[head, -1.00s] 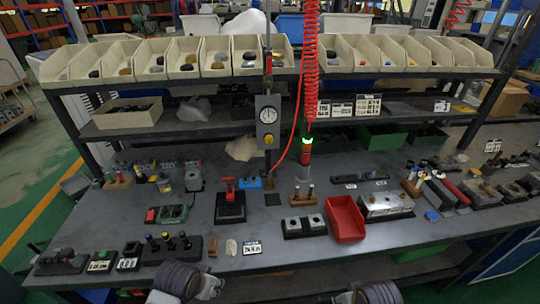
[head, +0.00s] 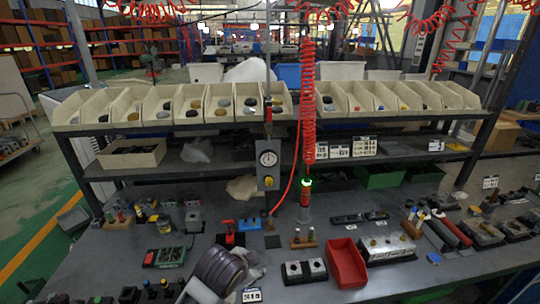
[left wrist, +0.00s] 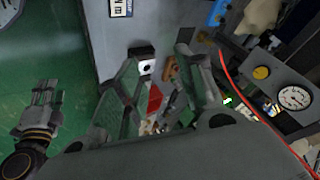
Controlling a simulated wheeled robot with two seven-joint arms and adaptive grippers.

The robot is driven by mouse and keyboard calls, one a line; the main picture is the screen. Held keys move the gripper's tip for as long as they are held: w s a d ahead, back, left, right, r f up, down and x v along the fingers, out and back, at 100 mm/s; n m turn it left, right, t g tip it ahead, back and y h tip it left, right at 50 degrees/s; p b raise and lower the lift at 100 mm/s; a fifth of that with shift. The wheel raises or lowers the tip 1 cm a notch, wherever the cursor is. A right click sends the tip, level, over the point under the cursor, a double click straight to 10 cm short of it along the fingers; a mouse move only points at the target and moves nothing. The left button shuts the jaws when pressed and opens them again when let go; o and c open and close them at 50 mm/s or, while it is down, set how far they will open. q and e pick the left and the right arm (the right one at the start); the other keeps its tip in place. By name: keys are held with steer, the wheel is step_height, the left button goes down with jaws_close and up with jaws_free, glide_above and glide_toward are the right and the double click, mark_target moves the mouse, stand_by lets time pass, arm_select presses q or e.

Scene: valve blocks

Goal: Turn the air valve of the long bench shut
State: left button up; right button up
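The air valve is a red lever (head: 268,114) on the vertical pipe above the grey gauge box (head: 268,170), at the back middle of the bench. The lever looks upright, along the pipe. In the left wrist view the box's dial (left wrist: 294,97) and yellow knob (left wrist: 261,73) show at the right; the lever does not. In the left wrist view my left gripper (left wrist: 163,62) is open and empty. My right gripper (left wrist: 40,100) seems to show at the left of that view.
A red coiled hose (head: 308,95) hangs right of the valve, with a thin red hose running beside the box. Beige bins (head: 190,105) line the upper shelf. A red bin (head: 346,263) and several small fixtures stand on the bench (head: 400,285).

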arm_select(q)
steer(key=w+d+r+m+t, duration=0.5)
steer(key=w+d+r+m, duration=0.7)
steer(key=r, duration=0.3)
arm_select(e)
steer(key=s+d+f, duration=0.1)
steer(key=s+f, duration=0.4)
steer(key=f, duration=0.6)
steer(key=s+f, duration=0.4)
steer(key=f, duration=0.8)
arm_select(q)
steer(key=w+a+r+m+t+y, duration=0.2)
steer(key=w+r+m, duration=0.3)
steer(key=r, duration=0.3)
steer(key=w+a+r+m+t+y, duration=0.3)
steer(key=w+a+r+m, duration=0.1)
steer(key=r, duration=0.5)
steer(key=shift+w+r+m+t, duration=0.3)
steer(key=shift+w+m+t, duration=0.1)
steer(key=shift+w+m, duration=0.65)
arm_select(e)
steer(key=s+d+f+g, duration=0.1)
steer(key=s+f, duration=0.4)
steer(key=s, duration=0.3)
steer(key=s+d+f, duration=0.2)
steer(key=s+f, duration=0.4)
steer(key=s, duration=0.3)
steer(key=shift+s+d+f+g, duration=0.2)
steer(key=shift+s+d+g, duration=0.05)
steer(key=shift+g, duration=0.15)
